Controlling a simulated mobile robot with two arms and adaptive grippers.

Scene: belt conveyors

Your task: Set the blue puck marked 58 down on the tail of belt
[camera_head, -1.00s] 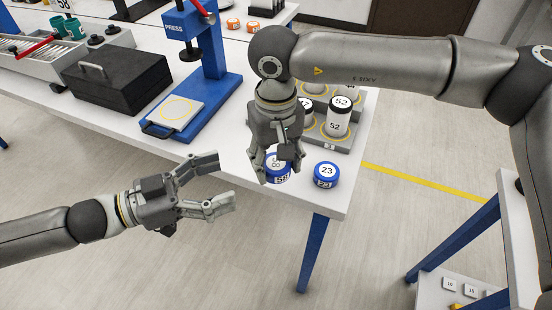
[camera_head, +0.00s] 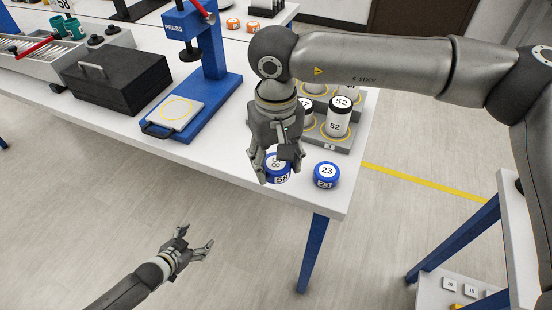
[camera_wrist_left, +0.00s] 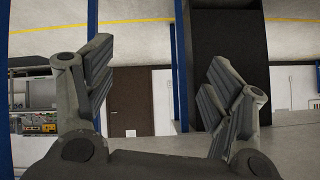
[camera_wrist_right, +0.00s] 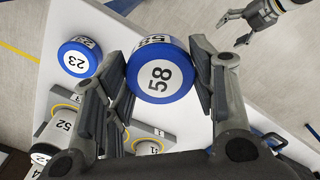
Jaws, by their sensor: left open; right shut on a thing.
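The blue puck marked 58 (camera_wrist_right: 158,72) has a white top and sits between the fingers of my right gripper (camera_wrist_right: 155,85), which is shut on it. In the head view this puck (camera_head: 278,168) is at the front edge of the white table, partly hidden by the right gripper (camera_head: 278,165). My left gripper (camera_head: 200,247) is open and empty, over the floor in front of the table. Its spread fingers also show in the left wrist view (camera_wrist_left: 160,90). A conveyor (camera_head: 35,52) with metal rollers stands at the far left of the table.
A blue puck marked 23 (camera_head: 326,175) stands just right of the held puck. The table front between press and right gripper is clear.

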